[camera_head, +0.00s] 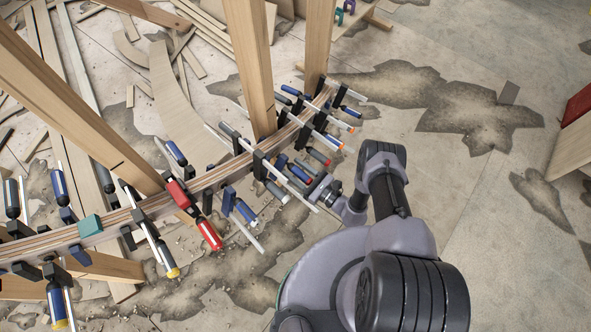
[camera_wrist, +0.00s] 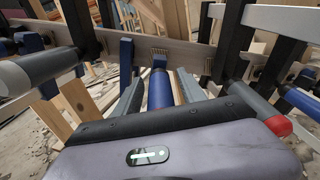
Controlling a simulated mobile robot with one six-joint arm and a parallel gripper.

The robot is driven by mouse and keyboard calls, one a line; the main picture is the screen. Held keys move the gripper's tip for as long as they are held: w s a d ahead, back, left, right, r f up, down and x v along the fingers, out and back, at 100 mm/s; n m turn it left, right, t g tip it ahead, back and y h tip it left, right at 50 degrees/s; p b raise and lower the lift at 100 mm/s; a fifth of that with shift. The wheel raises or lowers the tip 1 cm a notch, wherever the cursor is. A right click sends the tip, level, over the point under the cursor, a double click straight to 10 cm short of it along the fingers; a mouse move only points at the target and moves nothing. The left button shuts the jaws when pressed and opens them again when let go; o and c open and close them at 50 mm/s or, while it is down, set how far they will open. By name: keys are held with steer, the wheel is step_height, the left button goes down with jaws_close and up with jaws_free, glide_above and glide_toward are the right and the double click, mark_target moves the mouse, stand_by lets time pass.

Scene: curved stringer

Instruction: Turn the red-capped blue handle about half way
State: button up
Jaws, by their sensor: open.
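In the head view, a blue handle with a red cap (camera_head: 300,174) sticks out from the curved laminated beam (camera_head: 215,176), just beside my gripper (camera_head: 318,187). In the wrist view, my gripper (camera_wrist: 160,82) is open, with its fingers on either side of a blue handle (camera_wrist: 160,92). Another handle, grey-blue with a red cap (camera_wrist: 279,125), lies to the right, outside the fingers.
Several neighbouring clamps crowd the beam, with a grey handle (camera_wrist: 40,70) close on the left in the wrist view. A red clamp handle (camera_head: 208,233) is further left. Wooden posts (camera_head: 249,65) rise behind the beam. The concrete floor (camera_head: 495,215) at the right is largely clear.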

steer(key=shift+c, duration=0.2)
jaws_close()
steer(key=m+g+y, duration=0.1)
steer(key=m, duration=0.3)
steer(key=shift+m, duration=1.7)
steer(key=shift+o, duration=0.2)
jaws_free()
